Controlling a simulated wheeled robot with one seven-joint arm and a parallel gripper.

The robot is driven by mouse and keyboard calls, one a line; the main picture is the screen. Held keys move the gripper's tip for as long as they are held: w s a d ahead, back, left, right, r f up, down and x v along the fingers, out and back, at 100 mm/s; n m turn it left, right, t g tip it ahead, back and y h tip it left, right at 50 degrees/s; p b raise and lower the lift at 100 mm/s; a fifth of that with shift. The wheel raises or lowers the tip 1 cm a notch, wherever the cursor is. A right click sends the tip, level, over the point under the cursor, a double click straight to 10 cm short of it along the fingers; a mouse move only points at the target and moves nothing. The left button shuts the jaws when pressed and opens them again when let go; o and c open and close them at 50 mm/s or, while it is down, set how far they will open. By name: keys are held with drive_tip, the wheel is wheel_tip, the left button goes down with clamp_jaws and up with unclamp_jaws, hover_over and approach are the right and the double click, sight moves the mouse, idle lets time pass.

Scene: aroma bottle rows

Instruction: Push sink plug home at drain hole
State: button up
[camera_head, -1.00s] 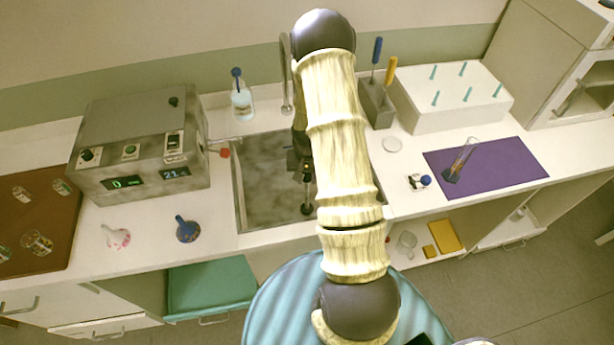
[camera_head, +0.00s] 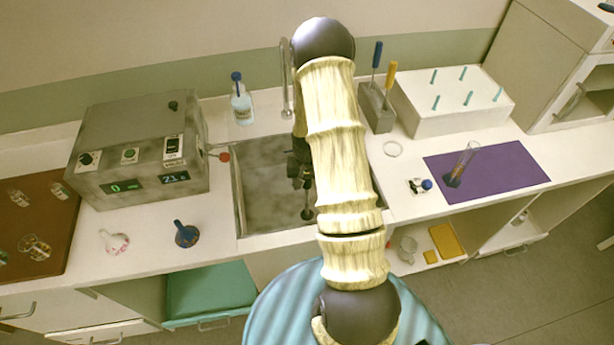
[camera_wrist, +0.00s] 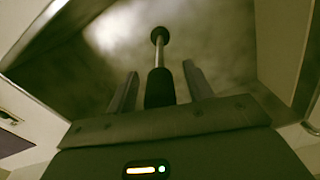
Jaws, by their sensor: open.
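The sink plug (camera_head: 307,214) is a dark disc low in the grey sink basin (camera_head: 262,190). In the wrist view its dark round end (camera_wrist: 160,35) joins a thin rod and a thick black handle (camera_wrist: 160,90). My gripper (camera_head: 301,180) hangs over the basin, pointing down, partly hidden behind my arm. In the wrist view my gripper (camera_wrist: 160,82) is open, its two fingers on either side of the handle with gaps. The drain hole is not distinguishable beneath the plug, so I cannot tell how deep it sits.
A grey control box (camera_head: 140,155) stands left of the sink. A bottle (camera_head: 241,105) and a tap (camera_head: 287,80) are behind it. To the right are a tool holder (camera_head: 376,108), a white peg box (camera_head: 455,100) and a purple mat (camera_head: 505,165). The counter's front right is partly clear.

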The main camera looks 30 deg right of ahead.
wheel_tip(320, 180, up, 17)
drive_tip(key=b, duration=0.3)
drive_tip(key=shift+r, duration=0.15)
idle(1.0)
drive_tip(key=s+a+r+n+t, duration=0.2)
drive_tip(key=s+a+r+n, duration=0.2)
drive_tip(key=s+a, duration=0.8)
drive_tip(key=shift+s+a+n+t, duration=0.15)
drive_tip(key=shift+a+n+t, duration=0.15)
drive_tip(key=shift+a+n, duration=0.65)
drive_tip(key=shift+d, duration=0.2)
drive_tip(key=shift+c, duration=0.4)
drive_tip(key=shift+c, duration=1.3)
drive_tip(key=shift+d, duration=0.1)
